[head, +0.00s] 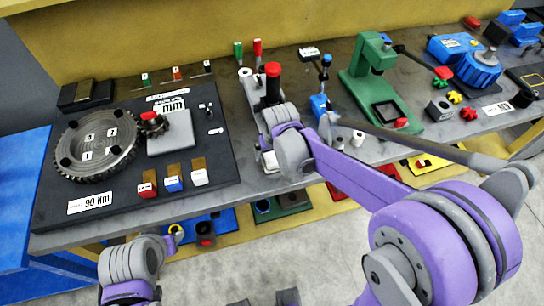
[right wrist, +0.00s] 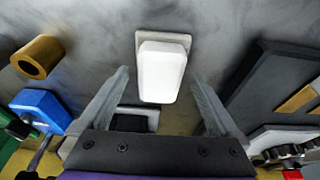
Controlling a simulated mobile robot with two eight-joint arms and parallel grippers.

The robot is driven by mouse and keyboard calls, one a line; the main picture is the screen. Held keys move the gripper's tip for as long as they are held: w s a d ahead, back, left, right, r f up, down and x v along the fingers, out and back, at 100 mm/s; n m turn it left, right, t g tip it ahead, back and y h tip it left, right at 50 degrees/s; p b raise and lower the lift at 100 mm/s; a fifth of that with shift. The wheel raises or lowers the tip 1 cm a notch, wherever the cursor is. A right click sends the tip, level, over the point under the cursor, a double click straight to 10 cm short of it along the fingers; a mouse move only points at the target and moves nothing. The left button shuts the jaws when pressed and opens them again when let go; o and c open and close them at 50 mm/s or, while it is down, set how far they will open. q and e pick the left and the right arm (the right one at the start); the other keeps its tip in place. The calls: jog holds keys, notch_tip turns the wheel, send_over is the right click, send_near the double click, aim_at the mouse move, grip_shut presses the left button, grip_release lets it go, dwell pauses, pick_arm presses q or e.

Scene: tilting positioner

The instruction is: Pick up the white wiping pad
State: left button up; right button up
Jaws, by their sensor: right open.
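The white wiping pad (right wrist: 162,72) shows in the right wrist view as a white block with a greyish, wider base behind it on the grey bench. In the head view a small part of it (head: 270,162) shows near the bench's front edge, mostly hidden by my right arm. My right gripper (right wrist: 160,88) is open, with one finger on each side of the pad. I see a gap on both sides, and cannot tell how deep the fingers reach.
A dark board (head: 110,195) with a toothed disc (head: 98,140) lies left of the pad. A red-topped post (head: 273,85) stands behind. A blue clamp (right wrist: 40,108) and a brass ring (right wrist: 38,57) are close by, with a green press (head: 368,75) further right.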

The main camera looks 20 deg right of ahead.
aim_at(273, 154)
grip_shut()
notch_tip(273, 154, up, 10)
jog(key=shift+p, duration=0.4)
dwell(0.5)
jog(key=c, duration=0.7)
grip_release()
jog(key=shift+c, duration=0.2)
jog(key=c, duration=0.5)
jog(key=shift+f, duration=0.1)
jog(key=shift+c, duration=0.2)
